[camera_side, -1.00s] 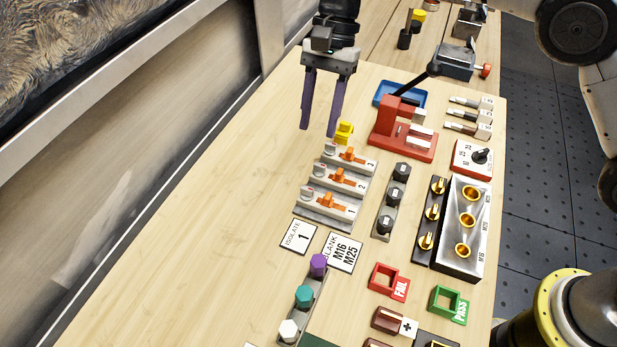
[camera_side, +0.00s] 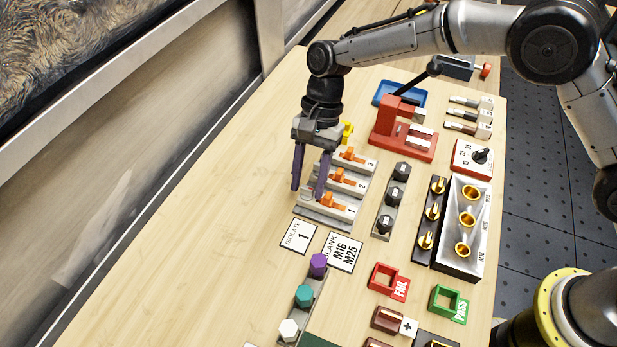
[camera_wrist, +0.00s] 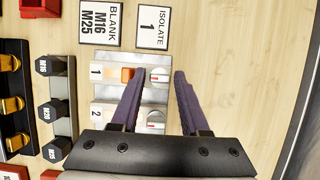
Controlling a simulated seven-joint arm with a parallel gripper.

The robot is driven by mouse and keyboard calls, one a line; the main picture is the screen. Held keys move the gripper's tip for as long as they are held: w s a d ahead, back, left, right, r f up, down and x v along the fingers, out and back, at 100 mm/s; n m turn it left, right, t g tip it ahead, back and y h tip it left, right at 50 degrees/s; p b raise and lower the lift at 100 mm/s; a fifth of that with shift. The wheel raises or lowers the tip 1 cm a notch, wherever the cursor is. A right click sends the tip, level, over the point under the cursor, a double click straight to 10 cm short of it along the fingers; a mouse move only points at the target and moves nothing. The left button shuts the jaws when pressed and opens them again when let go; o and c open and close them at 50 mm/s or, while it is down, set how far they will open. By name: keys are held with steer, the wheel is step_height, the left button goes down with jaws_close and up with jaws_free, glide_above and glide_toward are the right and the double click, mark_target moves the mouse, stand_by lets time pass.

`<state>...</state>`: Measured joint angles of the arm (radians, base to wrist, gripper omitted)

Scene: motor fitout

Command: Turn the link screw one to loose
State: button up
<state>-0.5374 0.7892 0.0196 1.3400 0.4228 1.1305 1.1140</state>
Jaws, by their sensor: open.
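The link unit marked 1 (camera_side: 338,210) is the nearest of three grey link units with orange levers in the side view. Its orange lever (camera_wrist: 127,74) and its round pale link screw (camera_wrist: 159,75), which has a small red mark, show in the wrist view. My gripper (camera_side: 308,193) points down over the left end of this unit, open and empty. In the wrist view its two purple fingertips (camera_wrist: 160,73) appear on either side of link screw one. I cannot tell whether they touch it. In the side view the fingers largely hide that screw.
The link unit marked 2 (camera_wrist: 97,114) with its own screw (camera_wrist: 155,119) lies close beside. An ISOLATE 1 card (camera_side: 298,237) and a BLANK M16 M25 card (camera_side: 340,251) lie in front. A row of dark knobs (camera_side: 391,198) stands to the right. Bare table lies left.

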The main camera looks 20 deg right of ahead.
jaws_close()
steer(key=shift+n, duration=0.3)
steer(key=n+h, duration=0.1)
steer(key=n, duration=0.2)
steer(key=shift+w+a+n+g, duration=0.1)
steer(key=shift+w+n+g, duration=0.05)
steer(key=shift+n+g, duration=0.25)
steer(key=n+h, duration=0.2)
steer(key=n, duration=0.2)
steer(key=shift+a+r, duration=0.1)
steer(key=shift+a, duration=0.05)
steer(key=n+h, duration=0.1)
steer(key=n, duration=0.4)
steer(key=shift+a+h, duration=0.1)
steer(key=shift+h, duration=0.3)
steer(key=shift+a+n+t+h, duration=0.15)
steer(key=shift+n+h, duration=0.25)
steer(key=shift+n, duration=0.7)
steer(key=shift+d+n+t+h, duration=0.1)
steer(key=shift+n+t+h, duration=0.25)
steer(key=shift+n, duration=0.75)
